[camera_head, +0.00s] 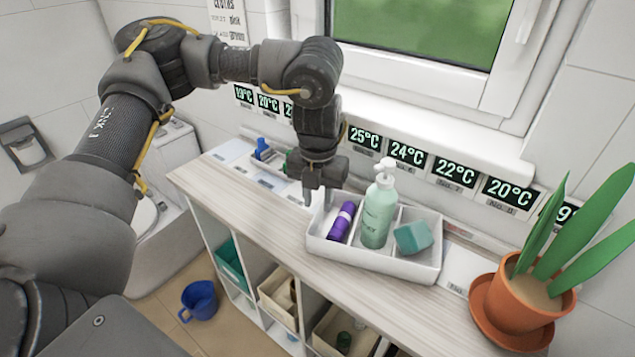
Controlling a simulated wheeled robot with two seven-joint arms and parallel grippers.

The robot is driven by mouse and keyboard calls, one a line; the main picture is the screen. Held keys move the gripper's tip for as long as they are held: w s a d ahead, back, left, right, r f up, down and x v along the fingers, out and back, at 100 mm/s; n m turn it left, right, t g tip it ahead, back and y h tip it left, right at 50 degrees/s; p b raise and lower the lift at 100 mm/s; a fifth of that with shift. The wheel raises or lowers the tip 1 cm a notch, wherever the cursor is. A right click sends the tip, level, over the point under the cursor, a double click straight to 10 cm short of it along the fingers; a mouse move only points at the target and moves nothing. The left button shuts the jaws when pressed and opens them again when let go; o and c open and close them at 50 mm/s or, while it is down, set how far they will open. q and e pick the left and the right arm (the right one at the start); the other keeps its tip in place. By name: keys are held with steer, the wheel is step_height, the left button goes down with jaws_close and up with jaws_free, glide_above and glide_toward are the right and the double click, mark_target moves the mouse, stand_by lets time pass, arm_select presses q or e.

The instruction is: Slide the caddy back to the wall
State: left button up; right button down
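The white caddy (385,262) stands on the wooden cart top, with a strip of bare top between it and the window wall at its right part. It holds a purple tube (341,222) leaning in the left compartment, a pale green pump bottle (378,215) upright in the middle and a teal block (414,237) at the right. My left gripper (318,198) points down at the caddy's left end, with its two fingers apart. The fingers overlap the left rim in the picture; I cannot tell whether they touch it. My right gripper is out of view.
A potted plant (524,300) in a terracotta pot stands right of the caddy. A smaller tray (277,157) with blue and green items is behind my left gripper. Temperature displays (407,155) line the wall. The cart top (330,266) is clear in front.

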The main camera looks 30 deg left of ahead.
mark_target(318, 226)
arm_select(q)
steer(key=shift+f, duration=2.7)
jaws_close()
